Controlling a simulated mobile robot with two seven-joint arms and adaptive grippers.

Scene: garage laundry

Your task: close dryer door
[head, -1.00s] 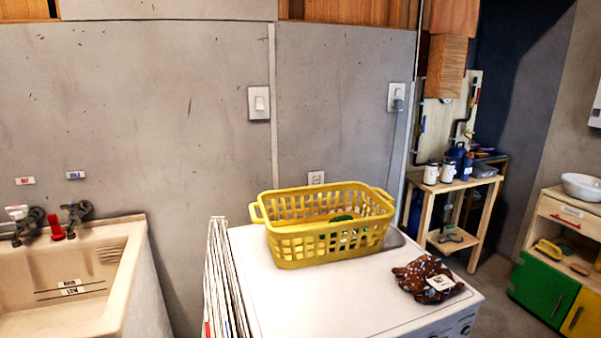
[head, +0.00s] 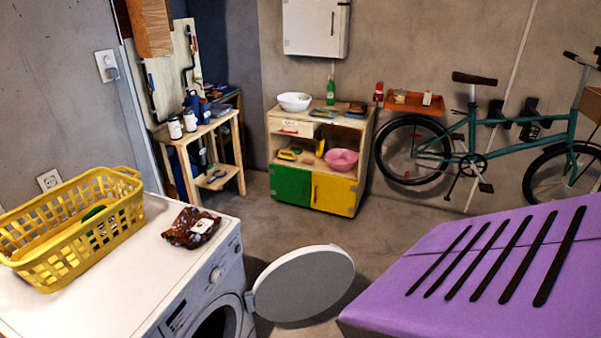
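The dryer (head: 215,262) is a white front-loading machine at the lower left of the head view, with a knob and panel on its front. Its round door (head: 302,283), grey with a white rim, stands wide open, swung out to the right from the front. The dark drum opening (head: 215,325) shows in part and is cut off by the bottom edge. Neither of my grippers is in view.
A yellow basket (head: 75,222) and a brown patterned cloth item (head: 190,228) lie on the dryer. A purple slotted surface (head: 490,270) fills the lower right, near the door. Behind are a cabinet (head: 317,188), shelf (head: 205,135) and bicycle (head: 468,142). Bare floor lies between.

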